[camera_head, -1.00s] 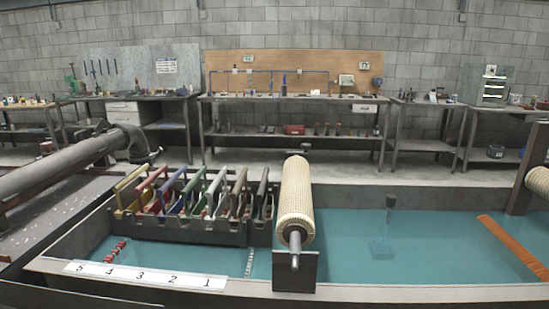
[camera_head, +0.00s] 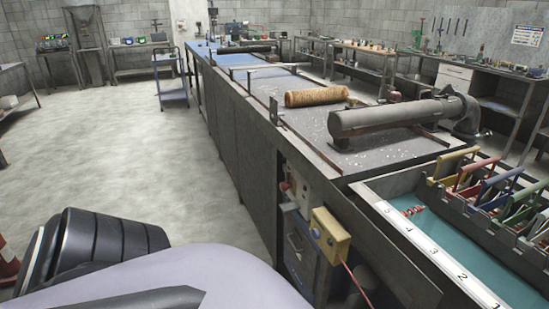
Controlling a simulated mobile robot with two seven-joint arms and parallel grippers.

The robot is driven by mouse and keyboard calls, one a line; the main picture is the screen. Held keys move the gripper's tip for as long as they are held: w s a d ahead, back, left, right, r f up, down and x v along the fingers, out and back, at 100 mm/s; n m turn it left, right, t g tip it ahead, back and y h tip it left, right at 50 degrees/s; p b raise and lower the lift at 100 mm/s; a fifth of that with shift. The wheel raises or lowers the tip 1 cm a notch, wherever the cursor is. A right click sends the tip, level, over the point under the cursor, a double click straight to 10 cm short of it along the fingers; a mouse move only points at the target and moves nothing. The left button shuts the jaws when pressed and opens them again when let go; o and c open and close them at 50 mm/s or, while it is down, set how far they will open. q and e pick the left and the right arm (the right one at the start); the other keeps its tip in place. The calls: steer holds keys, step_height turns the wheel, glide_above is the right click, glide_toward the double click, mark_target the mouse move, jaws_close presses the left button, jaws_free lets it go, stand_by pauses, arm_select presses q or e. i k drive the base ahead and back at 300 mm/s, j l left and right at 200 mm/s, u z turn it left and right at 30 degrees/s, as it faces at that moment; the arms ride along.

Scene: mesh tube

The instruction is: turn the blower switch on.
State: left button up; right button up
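I cannot tell for sure which part is the blower switch. A yellow control box (camera_head: 329,236) with a dark round part on its face hangs on the side of the long grey bench (camera_head: 243,150), at lower centre. A red cable runs down from it. Left of it and a little higher is a small grey fitting (camera_head: 290,190) with a red part. A large grey metal pipe (camera_head: 390,117) lies on the bench top. Parts of my own arm or body fill the lower left. Neither gripper shows.
A brown mesh roll (camera_head: 316,95) lies on the bench behind the pipe. A teal water tank (camera_head: 455,240) with coloured handles and a numbered strip is at right. A blue cart (camera_head: 172,88) stands at the back. The floor left of the bench is open.

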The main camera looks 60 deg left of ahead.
mark_target(284, 186)
steer(key=u, duration=0.45)
steer(key=j+u, duration=0.15)
steer(key=u, duration=0.25)
steer(key=j+u, duration=0.1)
steer(key=u, duration=0.35)
steer(key=j+u, duration=0.1)
steer(key=u, duration=0.35)
steer(key=i+j+z, duration=0.1)
steer(key=i+z, duration=0.25)
steer(key=i+j+z, duration=0.3)
steer(key=i, duration=0.15)
steer(key=i+j+z, duration=0.35)
steer(key=i+l, duration=0.05)
